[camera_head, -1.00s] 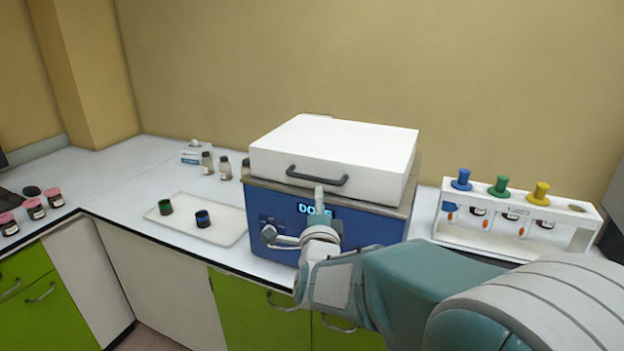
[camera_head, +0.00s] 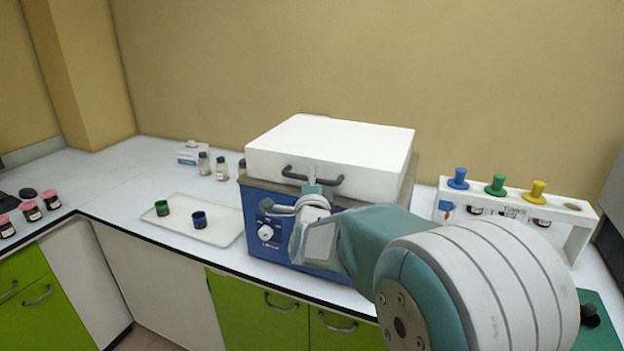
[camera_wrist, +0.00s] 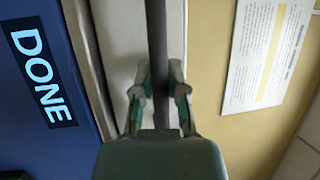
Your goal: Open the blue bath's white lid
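The blue bath (camera_head: 256,222) stands on the counter, with its white lid (camera_head: 335,142) lying flat and shut on top. A dark bar handle (camera_head: 325,181) is on the lid's front face. My gripper (camera_head: 312,183) is at the middle of this handle. In the wrist view the handle (camera_wrist: 157,35) runs between the two fingers of my gripper (camera_wrist: 159,78), which are close in on both its sides and look shut on it. The bath's display (camera_wrist: 42,78) reads DONE in the wrist view; my arm hides it in the head view.
A white tray (camera_head: 180,226) with a green and a blue-marked cup lies left of the bath. A white rack (camera_head: 577,217) with blue, green and yellow stoppers stands to the right. Small bottles (camera_head: 221,167) stand behind the tray. The wall is behind the bath.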

